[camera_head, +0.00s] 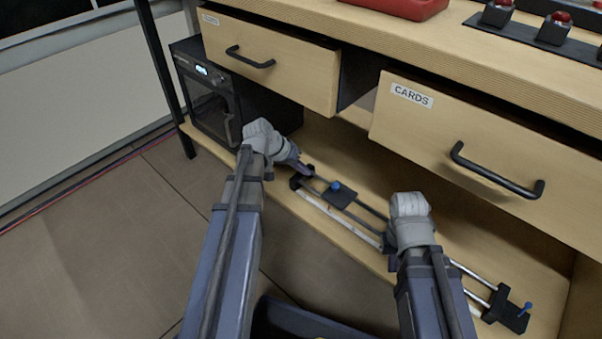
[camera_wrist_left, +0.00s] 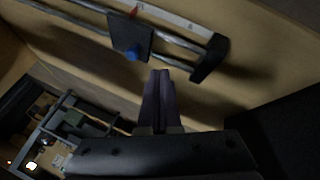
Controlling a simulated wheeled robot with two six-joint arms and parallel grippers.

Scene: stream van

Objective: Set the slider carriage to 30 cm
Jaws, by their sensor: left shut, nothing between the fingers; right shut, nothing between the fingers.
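The slider lies on the lower shelf, with two metal rails (camera_head: 370,209) and a pale scale strip (camera_head: 324,209) along its front. Its dark carriage plate (camera_head: 343,197) with a blue knob (camera_head: 335,186) sits near the rails' left end; the left wrist view also shows the carriage (camera_wrist_left: 128,35) and a red mark beside the scale. The scale numbers are unreadable. My left gripper (camera_head: 308,171) is shut and empty beside the left end block, apart from the knob; its fingers (camera_wrist_left: 160,75) point toward the rails. My right gripper (camera_head: 390,247) is shut over the rails, right of the carriage, fingertips mostly hidden.
A half-open drawer (camera_head: 285,75) and a drawer labelled CARDS (camera_head: 410,120) overhang the shelf. A black machine (camera_head: 205,95) stands at the shelf's left end. A red tray (camera_head: 405,6) lies on top.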

